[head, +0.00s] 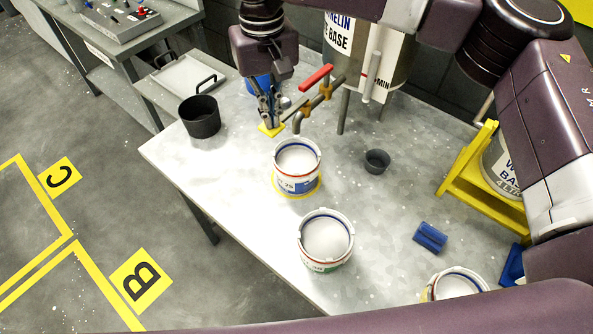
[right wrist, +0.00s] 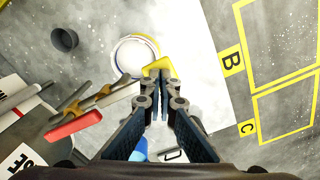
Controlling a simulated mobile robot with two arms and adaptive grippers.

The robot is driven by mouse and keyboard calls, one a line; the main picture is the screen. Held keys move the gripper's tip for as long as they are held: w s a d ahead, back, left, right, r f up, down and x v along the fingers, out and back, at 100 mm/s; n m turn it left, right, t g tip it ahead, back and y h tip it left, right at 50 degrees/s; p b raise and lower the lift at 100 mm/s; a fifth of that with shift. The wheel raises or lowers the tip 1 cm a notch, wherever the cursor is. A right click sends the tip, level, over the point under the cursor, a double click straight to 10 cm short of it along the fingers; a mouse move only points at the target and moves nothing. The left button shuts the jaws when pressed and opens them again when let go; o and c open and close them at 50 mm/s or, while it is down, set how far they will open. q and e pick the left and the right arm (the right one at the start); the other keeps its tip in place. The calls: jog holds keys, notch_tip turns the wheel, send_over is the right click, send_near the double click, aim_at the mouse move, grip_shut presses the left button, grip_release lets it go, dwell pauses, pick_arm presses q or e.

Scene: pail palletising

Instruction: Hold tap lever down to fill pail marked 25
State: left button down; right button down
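The pail marked 25 (head: 288,186) stands upright on a yellow ring on the bench, just in front of the tap spout (head: 297,124). Its inside looks pale; I cannot tell its fill level. In the right wrist view the pail (right wrist: 133,57) shows from above. The red tap lever (head: 316,77) sticks out from the brass tap; it also shows in the right wrist view (right wrist: 73,126). My right gripper (head: 269,122) points down left of the lever, apart from it. Its fingertips (right wrist: 160,75) are together, over a yellow patch (right wrist: 158,65). My left gripper is out of view.
A tank (head: 340,35) stands behind the tap. A dark pot (head: 200,117), a small grey cup (head: 377,161), another pail (head: 325,238), a blue block (head: 430,237) and a yellow stand (head: 468,190) are on the bench (head: 240,210). A further pail (head: 458,284) is at the front.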

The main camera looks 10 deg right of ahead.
jog(key=shift+f+b, duration=0.85)
jog(key=shift+f, duration=0.5)
jog(key=shift+r, duration=0.1)
dwell(6.5)
